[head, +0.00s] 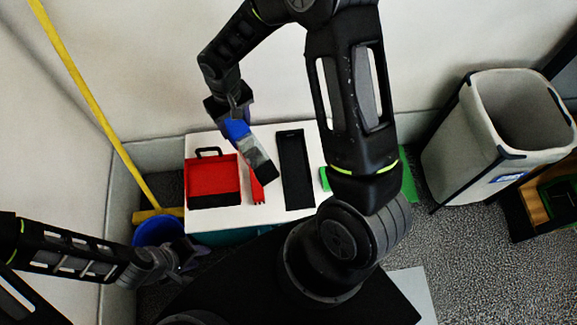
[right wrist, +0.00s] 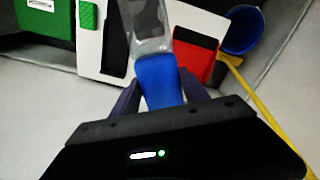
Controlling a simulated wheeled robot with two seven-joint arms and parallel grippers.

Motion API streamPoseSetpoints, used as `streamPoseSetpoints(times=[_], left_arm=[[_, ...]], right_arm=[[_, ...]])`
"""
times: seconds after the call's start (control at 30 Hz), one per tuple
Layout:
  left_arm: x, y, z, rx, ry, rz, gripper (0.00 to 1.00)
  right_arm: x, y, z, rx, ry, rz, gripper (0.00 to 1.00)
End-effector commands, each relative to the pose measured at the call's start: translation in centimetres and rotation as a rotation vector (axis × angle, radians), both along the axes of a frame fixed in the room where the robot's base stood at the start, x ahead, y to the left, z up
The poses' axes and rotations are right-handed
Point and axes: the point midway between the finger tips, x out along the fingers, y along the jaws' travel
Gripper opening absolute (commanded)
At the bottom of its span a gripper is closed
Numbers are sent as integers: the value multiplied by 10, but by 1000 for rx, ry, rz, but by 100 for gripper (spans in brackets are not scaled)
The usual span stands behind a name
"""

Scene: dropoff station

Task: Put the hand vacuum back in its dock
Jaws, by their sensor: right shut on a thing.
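The hand vacuum (head: 258,156) has a blue handle and a clear grey body with a dark end. My right gripper (head: 236,112) is shut on its blue handle and holds it tilted over the white table (head: 225,222). In the right wrist view, the vacuum's handle (right wrist: 158,80) sits between the fingers. A black narrow tray, seemingly the dock (head: 294,170), lies on the table just right of the vacuum, apart from it and empty. It also shows in the right wrist view (right wrist: 114,42). My left gripper (head: 183,256) is low at the left near the bucket; its jaws are unclear.
A red case with a black handle (head: 212,180) lies left of the dock, with a small red item (head: 257,192) between. A green item (head: 409,178) is partly behind my right arm. A blue bucket (head: 158,231), yellow broom (head: 95,105) and grey bin (head: 470,150) flank the table.

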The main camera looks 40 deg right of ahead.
Motion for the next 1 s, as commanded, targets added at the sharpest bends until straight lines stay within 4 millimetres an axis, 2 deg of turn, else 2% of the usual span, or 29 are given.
streamPoseSetpoints(times=[0.4, 0.57, 0.77, 1.0], left_arm=[[0, 0, -1, 0, 0, 0, 36], [0, 0, -12, 0, 0, 0, 36], [0, 0, -52, 0, 0, 0, 36], [-1, 0, -121, 1, 0, 0, 36]], right_arm=[[1, 0, 0, 0, -2, -1, 0], [0, -8, -12, 0, 0, -21, 0], [-4, -39, -54, 1, 5, -107, 0], [-18, -100, -125, 2, 8, -280, 0]])
